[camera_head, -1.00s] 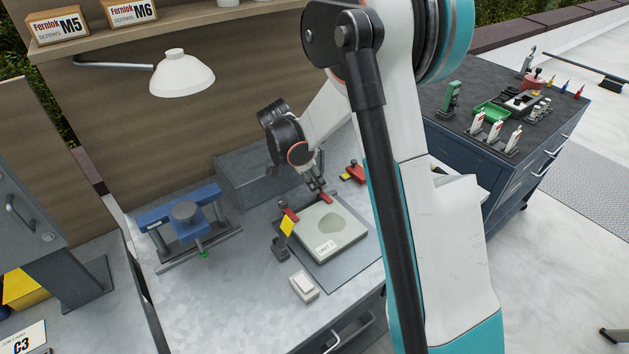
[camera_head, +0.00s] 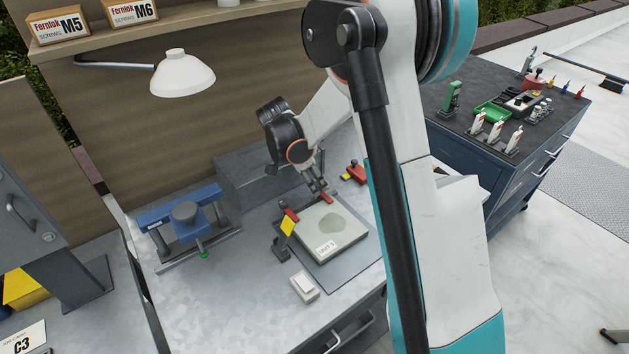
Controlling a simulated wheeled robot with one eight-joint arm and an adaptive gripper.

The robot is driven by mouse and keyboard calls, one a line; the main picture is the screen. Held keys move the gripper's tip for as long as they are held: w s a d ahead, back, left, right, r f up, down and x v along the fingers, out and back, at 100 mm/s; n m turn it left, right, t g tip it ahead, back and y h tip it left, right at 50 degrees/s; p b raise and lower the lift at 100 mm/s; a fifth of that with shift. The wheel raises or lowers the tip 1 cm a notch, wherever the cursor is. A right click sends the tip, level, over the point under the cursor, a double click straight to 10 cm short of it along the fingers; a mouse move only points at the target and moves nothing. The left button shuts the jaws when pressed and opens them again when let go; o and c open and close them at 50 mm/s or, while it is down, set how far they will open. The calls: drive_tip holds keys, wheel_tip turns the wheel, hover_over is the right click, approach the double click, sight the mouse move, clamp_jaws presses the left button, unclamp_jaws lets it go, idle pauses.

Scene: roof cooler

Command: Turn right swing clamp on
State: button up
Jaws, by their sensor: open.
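A pale green-grey plate (camera_head: 332,241) with a label and a darker round patch lies on a dark mat on the bench. At its left edge stands a dark clamp post (camera_head: 281,247) with a yellow flag and a red part. A short red bar (camera_head: 327,198) shows at the plate's far edge, right by my fingertips. A red piece with a yellow part (camera_head: 355,173) sits farther back to the right. I cannot tell which red piece belongs to the right swing clamp. My gripper (camera_head: 318,188) is open and points down over the plate's far edge; contact is unclear.
A blue vise-like fixture (camera_head: 188,222) stands to the left, and a grey block (camera_head: 256,176) behind. A small white switch box (camera_head: 304,286) is in front. A lamp (camera_head: 181,74) hangs over the bench. My own arm hides the bench's right side.

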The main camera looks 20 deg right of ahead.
drive_tip(key=v, duration=1.1)
drive_tip(key=shift+r, duration=0.25)
drive_tip(key=shift+s, duration=0.1)
